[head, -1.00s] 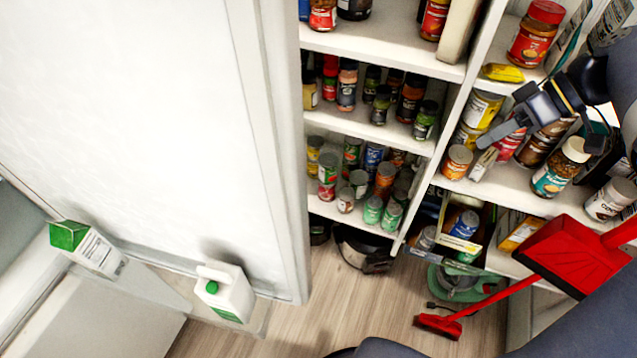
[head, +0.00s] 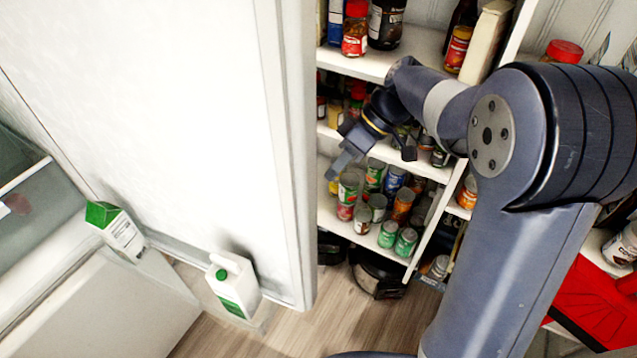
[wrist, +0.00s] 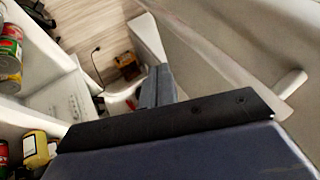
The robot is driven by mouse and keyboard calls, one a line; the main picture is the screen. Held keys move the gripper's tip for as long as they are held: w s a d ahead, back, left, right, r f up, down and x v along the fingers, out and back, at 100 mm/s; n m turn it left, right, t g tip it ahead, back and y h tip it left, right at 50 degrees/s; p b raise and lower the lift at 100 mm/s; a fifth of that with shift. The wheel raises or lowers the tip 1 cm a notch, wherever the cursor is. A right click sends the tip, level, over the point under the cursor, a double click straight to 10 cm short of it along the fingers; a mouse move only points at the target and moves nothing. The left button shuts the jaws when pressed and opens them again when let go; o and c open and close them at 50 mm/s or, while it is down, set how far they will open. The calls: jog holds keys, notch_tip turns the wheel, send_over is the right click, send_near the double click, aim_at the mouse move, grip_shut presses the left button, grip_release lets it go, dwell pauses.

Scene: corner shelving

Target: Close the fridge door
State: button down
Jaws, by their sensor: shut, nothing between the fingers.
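The fridge door (head: 150,90) is the large white panel on the left of the head view. It stands open, with its inner face toward me. A green-topped carton (head: 116,232) and a white jug with a green cap (head: 233,284) are in its lower shelf. Part of the fridge inside (head: 20,175) shows at the far left. My gripper (head: 336,170) is shut and empty, just right of the door's free edge (head: 290,150), in front of the shelving. Its fingers show in the wrist view (wrist: 157,88), left of a pale panel with a white bar (wrist: 290,82).
Corner shelves (head: 420,55) with jars and cans stand behind my gripper. Wood floor (head: 325,325) is clear below the door edge. In the wrist view, cans (wrist: 10,55) stand close on the left.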

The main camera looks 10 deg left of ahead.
jog(key=shift+s+a+f+p, duration=0.2)
jog(key=shift+s+a, duration=0.25)
jog(key=shift+s, duration=0.2)
jog(key=shift+s+a+f+p, duration=0.15)
jog(key=shift+s+a+f, duration=0.2)
jog(key=shift+s, duration=0.35)
jog(key=shift+s+a+f+p, duration=0.1)
jog(key=shift+s+a+p, duration=0.1)
jog(key=shift+s+a, duration=0.4)
jog(key=shift+s+d, duration=0.1)
jog(key=shift+s, duration=0.05)
